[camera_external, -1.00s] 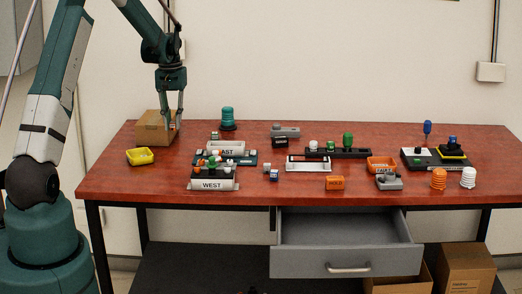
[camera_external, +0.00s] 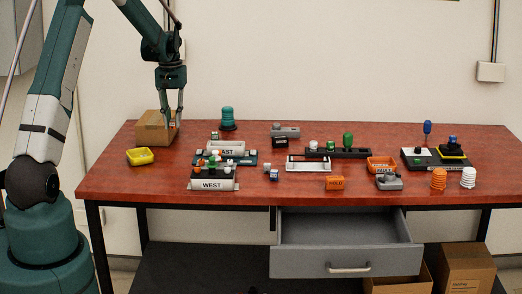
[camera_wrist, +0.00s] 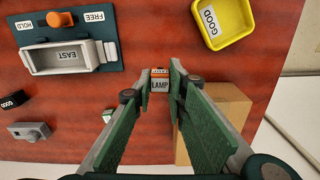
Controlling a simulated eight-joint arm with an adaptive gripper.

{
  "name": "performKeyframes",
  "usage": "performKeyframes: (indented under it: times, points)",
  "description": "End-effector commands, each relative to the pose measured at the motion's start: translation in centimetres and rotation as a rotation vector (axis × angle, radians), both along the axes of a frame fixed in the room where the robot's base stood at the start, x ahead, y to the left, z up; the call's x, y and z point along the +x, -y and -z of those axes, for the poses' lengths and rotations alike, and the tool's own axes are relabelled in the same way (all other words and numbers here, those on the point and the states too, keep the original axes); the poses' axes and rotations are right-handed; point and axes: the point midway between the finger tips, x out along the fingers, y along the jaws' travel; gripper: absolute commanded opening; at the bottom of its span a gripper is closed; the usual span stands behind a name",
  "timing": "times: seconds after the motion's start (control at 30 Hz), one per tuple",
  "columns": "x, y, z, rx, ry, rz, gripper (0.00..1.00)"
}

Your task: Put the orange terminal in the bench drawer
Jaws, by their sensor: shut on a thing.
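My gripper (camera_external: 174,122) points down at the left rear of the bench, beside the cardboard box. In the wrist view my gripper (camera_wrist: 161,88) is shut on a small orange terminal (camera_wrist: 160,72) with a white label reading LAMP. Its lower part is hidden, and I cannot tell whether it touches the bench. In the external view it is too small and covered to make out. The bench drawer (camera_external: 346,262) is pulled open under the bench, right of the middle, and looks empty.
The cardboard box (camera_external: 152,130) stands close beside my fingers. A yellow tray (camera_external: 140,157) lies in front of it. The WEST holder (camera_external: 212,185), an orange HOLD block (camera_external: 334,183) and a grey device (camera_external: 389,181) stand near the front edge.

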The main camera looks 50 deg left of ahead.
Motion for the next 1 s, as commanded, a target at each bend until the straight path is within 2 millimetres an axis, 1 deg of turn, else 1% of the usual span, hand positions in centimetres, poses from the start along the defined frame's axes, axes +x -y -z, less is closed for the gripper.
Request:
performKeyframes:
  times: [0.13,0.23,0.47,0.5,0.67,0.77,0.87,1.0]
  points:
    - [0.0,0.0,-0.5,0.000,0.000,0.000,0.06]
    - [0.0,0.0,-1.4,0.000,0.000,0.000,0.06]
    - [0.0,0.0,-4.8,0.000,0.000,0.000,0.06]
    - [0.2,0.3,-5.2,0.000,0.000,0.005,0.06]
    - [1.9,3.2,-4.9,0.000,0.000,0.068,0.06]
    - [3.2,5.4,-4.9,0.000,0.000,0.116,0.06]
    - [4.5,7.9,-4.8,0.000,0.000,0.170,0.06]
    - [6.4,11.8,-4.8,0.000,0.000,0.253,0.06]
